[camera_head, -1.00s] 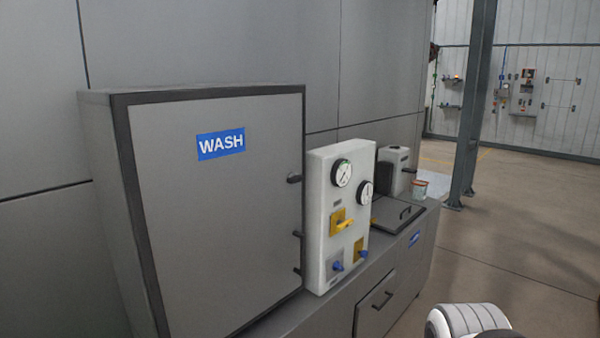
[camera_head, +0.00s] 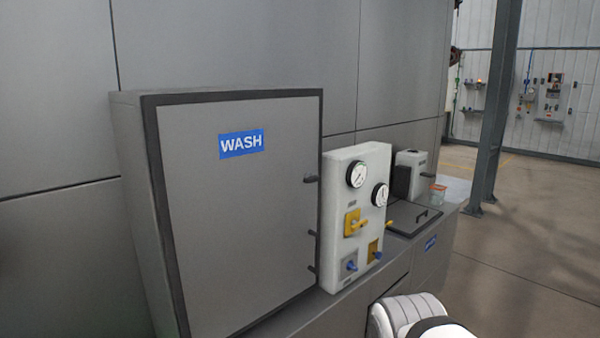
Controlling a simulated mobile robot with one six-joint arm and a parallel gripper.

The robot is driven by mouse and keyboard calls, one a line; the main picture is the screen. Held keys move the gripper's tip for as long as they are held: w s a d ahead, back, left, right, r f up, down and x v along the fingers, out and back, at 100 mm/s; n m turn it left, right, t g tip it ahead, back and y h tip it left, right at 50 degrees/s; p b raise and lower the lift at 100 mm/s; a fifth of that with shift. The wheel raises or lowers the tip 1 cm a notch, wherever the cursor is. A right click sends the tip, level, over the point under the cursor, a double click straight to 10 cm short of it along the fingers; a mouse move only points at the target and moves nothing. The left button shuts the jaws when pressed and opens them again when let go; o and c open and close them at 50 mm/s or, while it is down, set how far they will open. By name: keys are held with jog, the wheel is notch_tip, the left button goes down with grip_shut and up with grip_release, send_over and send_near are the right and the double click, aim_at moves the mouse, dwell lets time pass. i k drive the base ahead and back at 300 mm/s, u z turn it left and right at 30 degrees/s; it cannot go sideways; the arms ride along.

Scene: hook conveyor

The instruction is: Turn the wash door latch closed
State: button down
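The wash door (camera_head: 235,215) is a grey panel in a dark frame with a blue WASH label (camera_head: 241,144). It looks shut in its frame. Small dark fittings stick out along its right edge: one upper (camera_head: 311,179), one in the middle (camera_head: 312,233) and one lower (camera_head: 313,268). I cannot tell which is the latch or how it is turned. My gripper is not in view; only a white rounded part of my arm shows at the bottom, right of the wash cabinet.
A white panel (camera_head: 338,211) with two gauges, a yellow valve handle (camera_head: 354,223) and blue knobs stands right of the door. Open floor lies right, past a steel post (camera_head: 493,120).

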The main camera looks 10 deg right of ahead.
aim_at(309, 178)
jog(key=z, duration=0.05)
jog(key=i, duration=1)
jog(key=u, duration=0.05)
